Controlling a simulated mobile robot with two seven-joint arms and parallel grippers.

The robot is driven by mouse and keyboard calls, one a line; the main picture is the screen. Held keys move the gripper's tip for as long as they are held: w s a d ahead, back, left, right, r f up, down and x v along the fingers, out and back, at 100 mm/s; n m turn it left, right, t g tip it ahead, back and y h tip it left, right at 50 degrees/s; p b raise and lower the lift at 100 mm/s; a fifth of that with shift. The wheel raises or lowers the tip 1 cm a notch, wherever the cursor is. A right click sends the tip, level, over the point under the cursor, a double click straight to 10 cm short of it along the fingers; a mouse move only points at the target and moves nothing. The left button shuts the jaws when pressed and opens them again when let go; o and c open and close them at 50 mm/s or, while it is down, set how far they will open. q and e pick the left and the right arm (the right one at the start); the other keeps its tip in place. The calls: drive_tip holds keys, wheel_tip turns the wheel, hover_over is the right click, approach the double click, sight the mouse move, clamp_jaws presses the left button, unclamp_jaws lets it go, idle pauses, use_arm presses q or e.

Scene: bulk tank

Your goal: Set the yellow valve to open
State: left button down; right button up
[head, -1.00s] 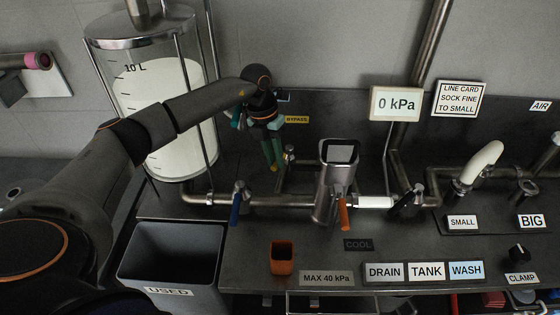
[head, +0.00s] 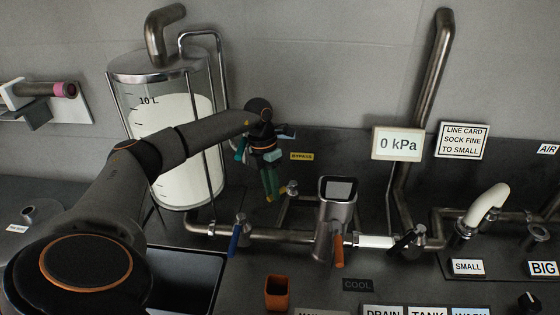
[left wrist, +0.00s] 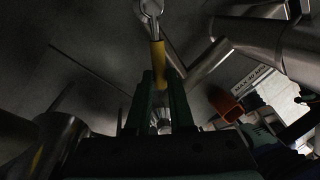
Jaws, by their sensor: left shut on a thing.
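The yellow valve handle (left wrist: 157,58) shows in the left wrist view, running up from between my left gripper's fingers to a metal valve fitting (left wrist: 150,8). My left gripper (left wrist: 160,100) is shut on this handle. In the head view, my left gripper (head: 270,186) points down just left of the bypass valve's metal body (head: 291,188), below the yellow BYPASS label (head: 301,156). The fingers mostly hide the handle there, so its exact angle is hard to tell.
The glass tank (head: 180,140) stands behind my left arm. A blue handle (head: 234,240), an orange handle (head: 338,251) and a black handle (head: 402,242) sit along the lower pipe. The gauge sign (head: 397,144) reads 0 kPa. An orange cup (head: 278,293) stands in front.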

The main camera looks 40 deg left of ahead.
idle(0.3)
use_arm(q)
drive_tip(key=c, duration=0.8)
unclamp_jaws()
